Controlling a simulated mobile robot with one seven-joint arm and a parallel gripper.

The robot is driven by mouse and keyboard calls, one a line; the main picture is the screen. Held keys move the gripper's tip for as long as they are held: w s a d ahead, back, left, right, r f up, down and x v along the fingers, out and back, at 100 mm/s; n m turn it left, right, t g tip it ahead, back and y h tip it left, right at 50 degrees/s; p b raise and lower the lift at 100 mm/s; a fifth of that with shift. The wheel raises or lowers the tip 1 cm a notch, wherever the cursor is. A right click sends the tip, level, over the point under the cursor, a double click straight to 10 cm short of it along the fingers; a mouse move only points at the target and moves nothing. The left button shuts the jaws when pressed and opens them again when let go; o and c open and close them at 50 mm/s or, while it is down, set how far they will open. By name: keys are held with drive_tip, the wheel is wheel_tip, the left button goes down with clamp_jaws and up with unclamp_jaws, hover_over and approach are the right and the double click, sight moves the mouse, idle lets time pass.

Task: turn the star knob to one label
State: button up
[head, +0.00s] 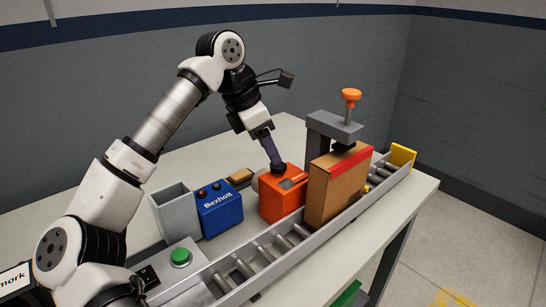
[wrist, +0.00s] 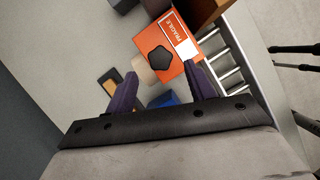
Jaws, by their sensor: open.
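A dark star knob (wrist: 161,58) sits on an orange box (wrist: 150,42); it also shows in the head view (head: 278,168) on the top of the orange box (head: 280,203). A white-and-red label reading "FRAGILE" (wrist: 177,30) lies beside the knob in the wrist view. My gripper (wrist: 161,72) is open, with its purple fingers apart and nothing between them. The knob appears just beyond the fingertips, between their lines. In the head view my gripper (head: 273,160) points down at the knob from above; whether it touches cannot be told.
A cardboard box (head: 335,190) stands right of the orange box, under a grey press with an orange knob (head: 351,95). A blue Bexholt box (head: 219,207) and a grey bin (head: 175,212) stand left. A roller conveyor (head: 270,250) runs along the front. A green button (head: 180,257) is near-left.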

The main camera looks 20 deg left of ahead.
drive_tip(key=v, duration=0.9)
drive_tip(key=shift+r, duration=0.3)
drive_tip(key=shift+s+a, duration=0.1)
drive_tip(key=shift+s, duration=0.05)
